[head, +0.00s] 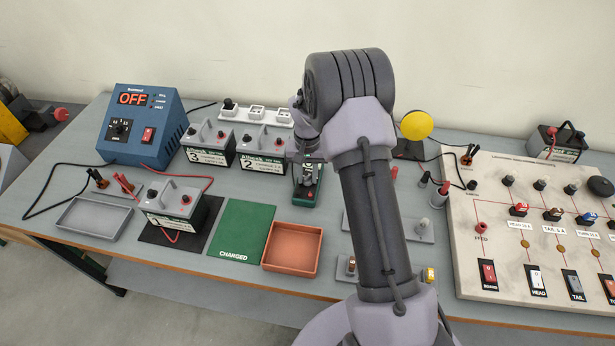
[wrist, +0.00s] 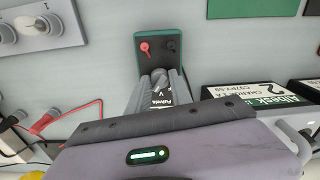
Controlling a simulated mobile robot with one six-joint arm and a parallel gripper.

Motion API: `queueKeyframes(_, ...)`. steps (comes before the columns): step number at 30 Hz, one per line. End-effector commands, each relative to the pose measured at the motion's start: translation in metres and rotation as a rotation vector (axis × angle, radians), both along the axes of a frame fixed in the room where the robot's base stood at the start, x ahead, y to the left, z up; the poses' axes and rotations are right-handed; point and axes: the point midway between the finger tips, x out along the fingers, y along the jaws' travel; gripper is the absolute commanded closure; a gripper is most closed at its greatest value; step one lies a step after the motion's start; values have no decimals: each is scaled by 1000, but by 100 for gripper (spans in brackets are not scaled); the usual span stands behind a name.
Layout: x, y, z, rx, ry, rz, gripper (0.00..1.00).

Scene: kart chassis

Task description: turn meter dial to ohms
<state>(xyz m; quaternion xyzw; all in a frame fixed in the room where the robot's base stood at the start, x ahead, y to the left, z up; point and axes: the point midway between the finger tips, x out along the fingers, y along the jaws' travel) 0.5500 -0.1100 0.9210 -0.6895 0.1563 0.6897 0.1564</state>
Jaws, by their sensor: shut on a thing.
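The green meter (head: 311,197) lies on the grey bench near the middle of the head view, under the end of my arm. It also shows in the wrist view (wrist: 147,58), with a red jack and a black jack at its far end. My gripper (wrist: 159,82) is over the meter, its fingers shut on the dial between them. The gripper also shows from above in the head view (head: 306,180). A label with a "V" shows between the fingers. The dial's pointer and most of its markings are hidden by the fingers, so its setting cannot be read.
Batteries numbered 3 (head: 208,142) and 2 (head: 262,150) stand left of the meter. An orange tray (head: 318,252) and a green CHARGED mat (head: 240,236) lie in front. A blue charger (head: 141,127) reads OFF. A switch panel (head: 470,215) is at right.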

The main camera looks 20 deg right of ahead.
Motion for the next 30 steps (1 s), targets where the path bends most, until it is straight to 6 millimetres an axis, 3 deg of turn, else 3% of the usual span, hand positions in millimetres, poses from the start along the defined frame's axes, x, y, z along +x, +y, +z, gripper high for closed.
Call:
queueKeyframes(23,0,0,0,0,-1,-98,100)
queueKeyframes(24,0,0,0,0,-1,-98,72)
queueKeyframes(27,0,0,0,0,-1,-97,53)
queueKeyframes(30,0,0,0,0,-1,-97,52)
